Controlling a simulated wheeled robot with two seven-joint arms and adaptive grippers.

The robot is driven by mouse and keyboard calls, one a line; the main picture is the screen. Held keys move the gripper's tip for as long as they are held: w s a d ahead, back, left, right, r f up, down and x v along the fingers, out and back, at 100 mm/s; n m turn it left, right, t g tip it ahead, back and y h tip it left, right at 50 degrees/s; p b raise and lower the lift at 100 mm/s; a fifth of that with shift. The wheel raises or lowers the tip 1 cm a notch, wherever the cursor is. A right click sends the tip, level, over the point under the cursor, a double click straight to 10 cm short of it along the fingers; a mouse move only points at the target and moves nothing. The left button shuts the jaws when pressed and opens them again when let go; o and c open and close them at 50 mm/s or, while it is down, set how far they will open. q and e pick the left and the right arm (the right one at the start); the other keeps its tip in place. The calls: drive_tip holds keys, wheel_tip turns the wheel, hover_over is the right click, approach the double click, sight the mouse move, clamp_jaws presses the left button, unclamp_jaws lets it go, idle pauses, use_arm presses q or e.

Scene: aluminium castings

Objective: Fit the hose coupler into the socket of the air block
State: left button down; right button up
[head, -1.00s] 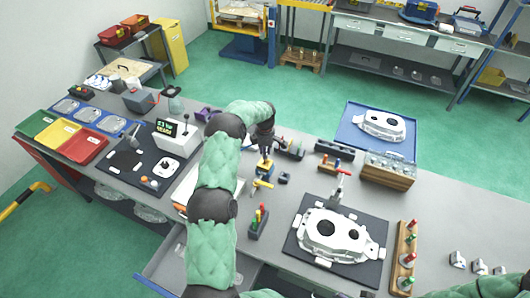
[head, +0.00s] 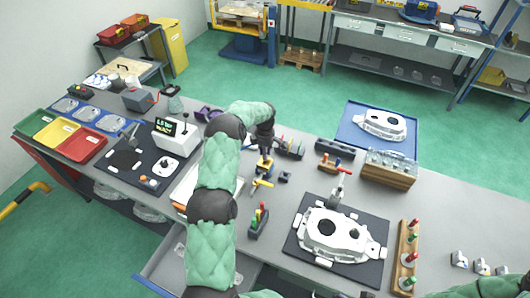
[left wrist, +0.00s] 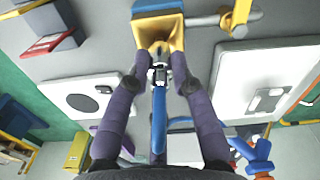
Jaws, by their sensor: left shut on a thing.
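The air block (head: 265,166), yellow with blue, stands on the bench just below my left gripper (head: 265,151) in the head view. In the left wrist view, its yellow socket part (left wrist: 158,34) is at the top middle. My left gripper (left wrist: 160,75) is shut on the hose coupler (left wrist: 159,73), a small metal piece with a blue hose (left wrist: 158,125) running back between the purple fingers. The coupler's front end points at the socket and is at or very near its mouth; I cannot tell whether it is inside. My right gripper is out of view.
A yellow-handled part (head: 262,184) lies close to the block. A dark holder with coloured handles (head: 258,222) stands nearer. A white casting (head: 334,236) on a dark mat is to the right, and a wooden rack (head: 388,172) behind it. The bench right of the casting is partly clear.

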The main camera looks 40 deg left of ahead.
use_arm(q)
drive_tip(key=shift+f+b, duration=0.85)
drive_tip(key=shift+f, duration=0.15)
drive_tip(key=c, duration=1)
unclamp_jaws()
wheel_tip(320, 180, up, 12)
